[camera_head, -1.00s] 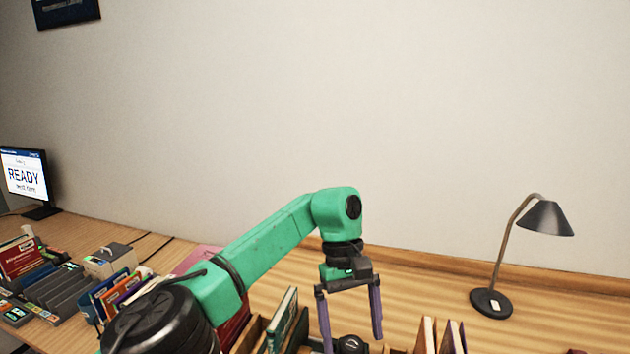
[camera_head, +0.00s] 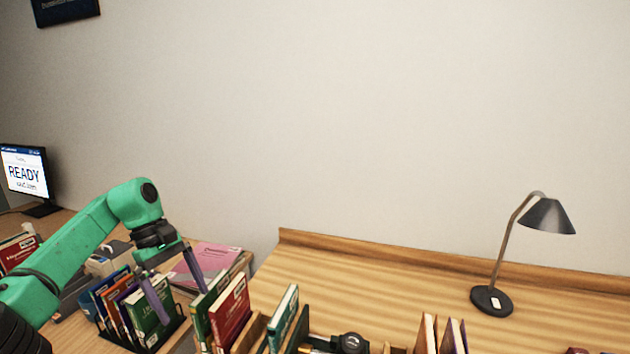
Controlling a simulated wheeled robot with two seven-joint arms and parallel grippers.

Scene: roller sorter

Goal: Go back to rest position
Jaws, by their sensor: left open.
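My left arm is green and comes in from the left. Its gripper (camera_head: 178,284) points down with its two fingers spread apart and nothing between them. The fingers hang in front of a pink book lying flat (camera_head: 212,262) and just above a black rack of upright books (camera_head: 153,340). Whether a fingertip touches a book there, I cannot tell. My right gripper is not in view.
A red book (camera_head: 230,312) and a green book (camera_head: 282,318) stand upright in wooden dividers at the bottom middle. A desk lamp (camera_head: 492,300) stands at the right. A monitor (camera_head: 25,172) reading READY is at the far left. The desk's back middle is clear.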

